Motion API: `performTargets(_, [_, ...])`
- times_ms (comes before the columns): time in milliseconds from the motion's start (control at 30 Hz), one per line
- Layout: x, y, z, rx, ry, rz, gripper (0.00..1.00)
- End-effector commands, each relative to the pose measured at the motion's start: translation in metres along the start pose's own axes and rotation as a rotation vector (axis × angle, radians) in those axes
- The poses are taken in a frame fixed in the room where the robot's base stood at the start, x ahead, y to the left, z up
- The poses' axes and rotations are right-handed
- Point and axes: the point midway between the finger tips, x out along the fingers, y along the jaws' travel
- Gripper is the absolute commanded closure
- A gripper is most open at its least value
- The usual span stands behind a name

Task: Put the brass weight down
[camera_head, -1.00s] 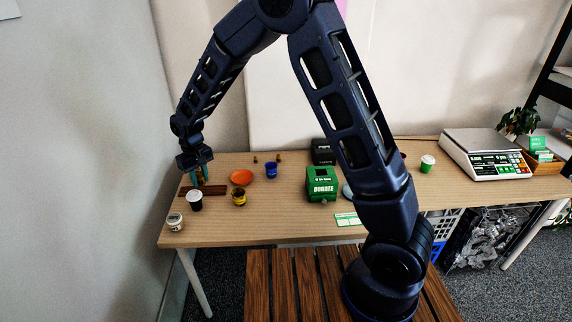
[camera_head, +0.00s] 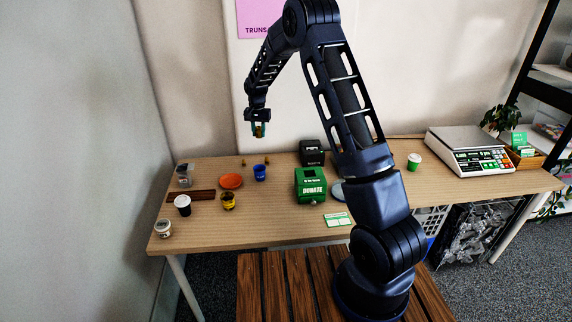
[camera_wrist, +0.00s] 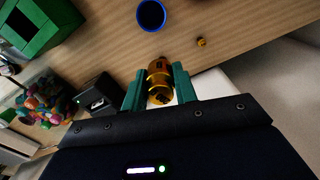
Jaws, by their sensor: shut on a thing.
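The brass weight (camera_wrist: 159,80) is a small, shiny gold cylinder between the two teal fingers of my gripper (camera_wrist: 160,90) in the wrist view. In the head view my gripper (camera_head: 258,130) is raised well above the back of the table, with the brass weight (camera_head: 259,132) showing between its fingertips. The wooden table (camera_head: 270,218) is below, apart from the weight. Two small brass pieces (camera_head: 243,162) stand at the back of the table; one also shows in the wrist view (camera_wrist: 201,42).
A dark wooden strip (camera_head: 190,196) lies near a clear container (camera_head: 184,175). A green donation box (camera_head: 311,186) and scale (camera_head: 470,150) are farther right.

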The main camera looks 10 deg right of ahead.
Motion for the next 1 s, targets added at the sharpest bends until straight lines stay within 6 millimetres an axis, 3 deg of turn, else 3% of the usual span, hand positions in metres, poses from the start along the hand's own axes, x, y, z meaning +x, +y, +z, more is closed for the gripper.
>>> performTargets(33, [0.000,0.017,-0.019,0.054,0.000,0.000,1.00])
performTargets(200, [0.000,0.062,-0.066,0.204,0.001,0.000,1.00])
performTargets(400, [0.000,0.097,-0.098,0.310,0.001,0.000,1.00])
performTargets(533, [0.003,0.106,-0.105,0.339,0.000,0.001,1.00])
performTargets(667, [0.020,0.107,-0.106,0.343,-0.001,0.002,1.00])
performTargets(1000, [0.094,0.107,-0.105,0.341,-0.002,0.003,1.00])
